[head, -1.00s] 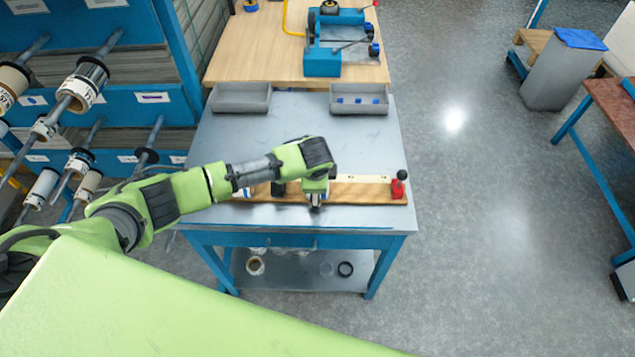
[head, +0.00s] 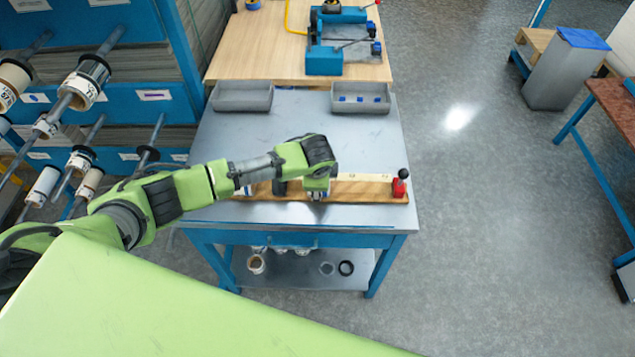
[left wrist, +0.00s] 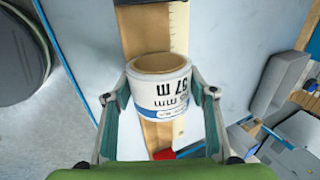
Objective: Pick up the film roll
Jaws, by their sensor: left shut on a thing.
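The film roll (left wrist: 160,85) is a white-labelled roll with a brown core, printed with "57 m" and a blue band. In the left wrist view it sits between the two fingers of my left gripper (left wrist: 162,98), which is shut on it from both sides. In the head view my left gripper (head: 318,191) is over the wooden board (head: 368,195) on the metal table. There the arm mostly hides the roll. I cannot tell whether the roll touches the board. My right gripper is in neither view.
The board carries a pale ruler strip and a red stop with a black knob (head: 400,184) at its right end. Two grey bins (head: 242,97) (head: 360,98) stand at the table's back. A rack with rolls on rods (head: 85,85) is at left. The tabletop's front strip is clear.

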